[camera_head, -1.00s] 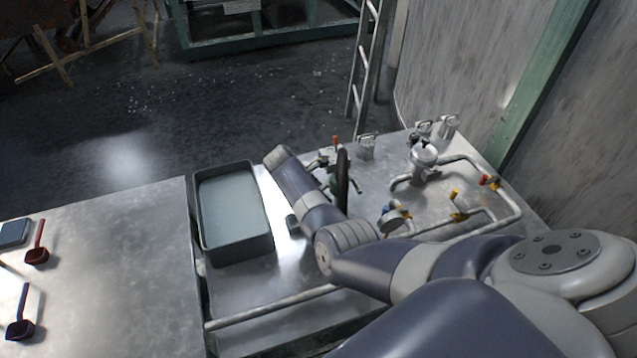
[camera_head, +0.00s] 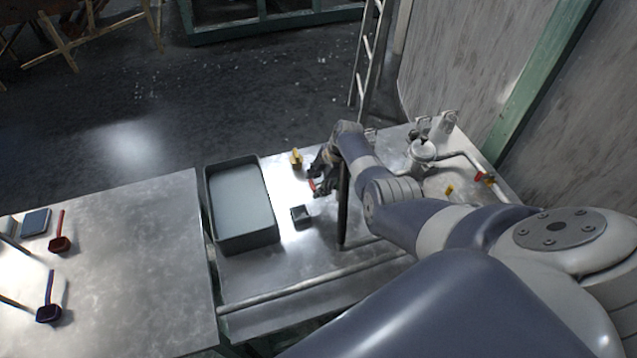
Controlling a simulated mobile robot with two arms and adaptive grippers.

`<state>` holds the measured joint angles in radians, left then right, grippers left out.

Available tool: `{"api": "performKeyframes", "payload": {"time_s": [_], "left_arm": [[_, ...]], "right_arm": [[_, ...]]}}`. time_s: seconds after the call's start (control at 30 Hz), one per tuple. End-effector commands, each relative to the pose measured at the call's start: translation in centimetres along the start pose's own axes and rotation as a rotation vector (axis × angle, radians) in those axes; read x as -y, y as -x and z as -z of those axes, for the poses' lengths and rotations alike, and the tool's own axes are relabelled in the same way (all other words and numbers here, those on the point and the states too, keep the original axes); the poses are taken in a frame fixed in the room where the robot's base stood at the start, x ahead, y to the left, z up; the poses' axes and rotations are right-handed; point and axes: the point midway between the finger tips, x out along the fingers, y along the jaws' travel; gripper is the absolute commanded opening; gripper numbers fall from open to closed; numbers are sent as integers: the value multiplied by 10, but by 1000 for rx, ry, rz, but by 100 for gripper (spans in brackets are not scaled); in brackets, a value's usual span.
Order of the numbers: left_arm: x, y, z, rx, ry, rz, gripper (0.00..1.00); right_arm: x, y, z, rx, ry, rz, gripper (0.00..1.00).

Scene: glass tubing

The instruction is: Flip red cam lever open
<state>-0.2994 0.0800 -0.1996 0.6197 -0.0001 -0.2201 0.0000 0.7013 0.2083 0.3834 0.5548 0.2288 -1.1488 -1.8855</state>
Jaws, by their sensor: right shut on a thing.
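My right gripper (camera_head: 318,186) is over the right-hand metal table and points to the left and down. Its dark fingers are shut around a small red piece, which looks like the red cam lever (camera_head: 313,184). My own fingers cover much of it, so I cannot tell its angle or what it is fixed to. My left gripper does not show.
A grey tray (camera_head: 242,240) stands left of the gripper, and a small dark block (camera_head: 301,217) lies between them. A yellow-topped fitting (camera_head: 297,158) stands behind. Pipework with a metal canister (camera_head: 423,150) is at the right.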

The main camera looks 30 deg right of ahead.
Motion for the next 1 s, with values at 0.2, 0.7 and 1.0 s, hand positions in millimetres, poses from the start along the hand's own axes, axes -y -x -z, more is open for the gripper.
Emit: {"api": "performKeyframes", "payload": {"time_s": [0.2, 0.7, 1.0], "left_arm": [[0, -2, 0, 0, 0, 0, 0], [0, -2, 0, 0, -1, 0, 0], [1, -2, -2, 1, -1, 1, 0]], "right_arm": [[8, -3, -1, -41, -8, 16, 24], [8, -3, -1, -49, -8, 18, 61], [4, 0, 0, -49, -8, 7, 64]]}}
